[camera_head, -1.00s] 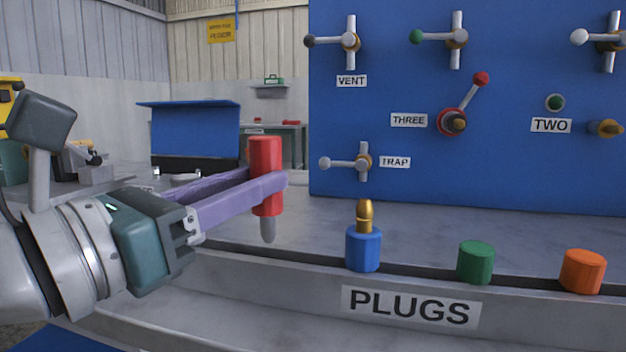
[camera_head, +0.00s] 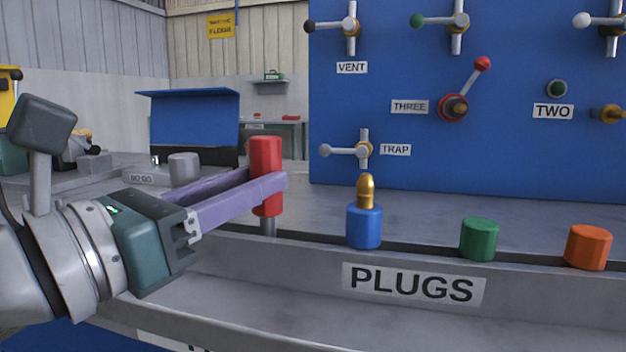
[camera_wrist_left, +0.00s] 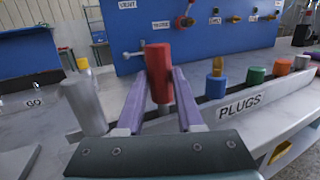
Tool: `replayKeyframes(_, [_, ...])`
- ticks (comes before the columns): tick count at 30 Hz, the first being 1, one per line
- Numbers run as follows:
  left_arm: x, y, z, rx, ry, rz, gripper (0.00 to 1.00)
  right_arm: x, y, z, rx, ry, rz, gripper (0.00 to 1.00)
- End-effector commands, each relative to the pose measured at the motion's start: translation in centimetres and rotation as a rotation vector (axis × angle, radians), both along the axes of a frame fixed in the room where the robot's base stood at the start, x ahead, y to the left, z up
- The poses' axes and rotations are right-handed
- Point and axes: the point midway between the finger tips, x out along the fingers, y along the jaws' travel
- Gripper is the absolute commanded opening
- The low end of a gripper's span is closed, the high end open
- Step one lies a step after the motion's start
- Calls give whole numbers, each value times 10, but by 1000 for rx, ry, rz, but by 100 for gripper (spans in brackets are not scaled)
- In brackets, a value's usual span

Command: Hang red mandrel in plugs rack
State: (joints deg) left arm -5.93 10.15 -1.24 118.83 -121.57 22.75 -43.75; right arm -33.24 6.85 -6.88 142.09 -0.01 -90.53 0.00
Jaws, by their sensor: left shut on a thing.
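The red mandrel (camera_head: 265,158) is an upright red cylinder with a thinner grey lower end. My left gripper (camera_head: 270,188) is shut on it, with a purple finger on each side. The left wrist view also shows the red mandrel (camera_wrist_left: 159,72) between the fingers. The plugs rack (camera_head: 290,262) is the grey ledge with the PLUGS label (camera_head: 414,284) and a dark slot along its top. The mandrel's grey end overlaps the left part of this slot in the head view; I cannot tell whether it is inside. My right gripper is not in view.
A blue plug with a brass top (camera_head: 364,226), a green plug (camera_head: 479,239) and an orange plug (camera_head: 588,247) stand in the rack to the right. A blue panel (camera_head: 400,80) with valve handles rises behind. A grey cylinder (camera_wrist_left: 84,106) stands left of the gripper.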

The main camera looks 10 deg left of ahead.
Motion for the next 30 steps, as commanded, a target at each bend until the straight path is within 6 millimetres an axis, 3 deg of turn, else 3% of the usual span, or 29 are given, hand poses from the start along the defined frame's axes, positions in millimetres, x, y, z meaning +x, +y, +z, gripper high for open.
replayKeyframes(23, [0,0,-20,0,-1,1,0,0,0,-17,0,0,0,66])
replayKeyframes(24, [0,0,-19,0,-1,1,40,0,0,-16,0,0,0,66])
replayKeyframes(30, [0,0,-19,0,-1,1,63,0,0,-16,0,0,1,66])
